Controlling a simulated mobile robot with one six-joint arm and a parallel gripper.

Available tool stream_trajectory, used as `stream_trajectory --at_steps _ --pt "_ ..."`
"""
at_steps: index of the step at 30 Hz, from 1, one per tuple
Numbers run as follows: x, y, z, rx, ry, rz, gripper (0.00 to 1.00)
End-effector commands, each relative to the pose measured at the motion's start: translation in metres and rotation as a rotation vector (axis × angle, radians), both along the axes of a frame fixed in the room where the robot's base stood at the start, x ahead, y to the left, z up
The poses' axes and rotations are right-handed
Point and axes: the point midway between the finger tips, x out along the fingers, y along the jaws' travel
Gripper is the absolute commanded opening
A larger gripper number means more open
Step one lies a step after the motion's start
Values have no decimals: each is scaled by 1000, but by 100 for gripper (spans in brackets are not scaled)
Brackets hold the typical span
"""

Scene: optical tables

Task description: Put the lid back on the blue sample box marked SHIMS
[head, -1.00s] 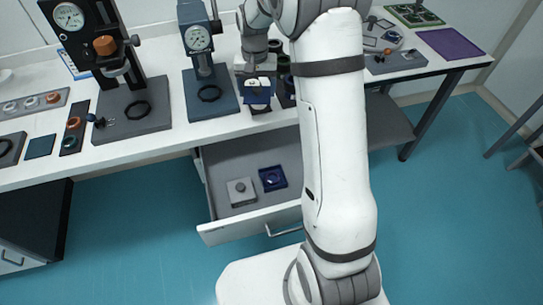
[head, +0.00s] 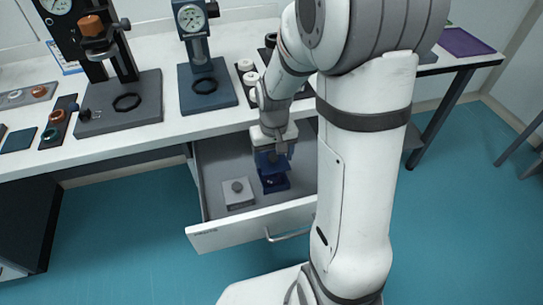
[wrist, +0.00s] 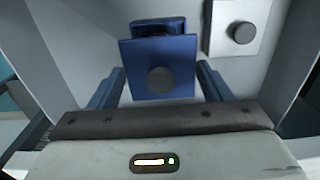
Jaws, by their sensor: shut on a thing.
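My gripper (head: 272,154) is inside the open drawer, pointing down. In the wrist view its two blue fingers (wrist: 160,72) are shut on the blue square lid (wrist: 158,52), which has a round dark knob. The blue sample box (head: 276,185) stands on the drawer floor under the lid. The lid hides most of it; its far part (wrist: 150,24) shows beyond the lid in the wrist view. The lid looks to be above the box, but I cannot tell the gap. No SHIMS marking is readable.
A pale box with a dark knob (head: 238,192) stands left of the blue box and shows at upper right in the wrist view (wrist: 232,28). The drawer (head: 213,177) has walls close around. A dial gauge stand (head: 205,85) is on the bench above.

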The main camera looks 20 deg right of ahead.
Motion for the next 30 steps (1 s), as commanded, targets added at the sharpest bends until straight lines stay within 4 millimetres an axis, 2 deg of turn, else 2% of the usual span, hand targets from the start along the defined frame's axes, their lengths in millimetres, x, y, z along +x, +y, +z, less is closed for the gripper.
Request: stream_trajectory --at_steps 16,30 --pt "0 -1 -52 0 1 -2 49" --pt "0 -1 -57 0 1 -3 49"
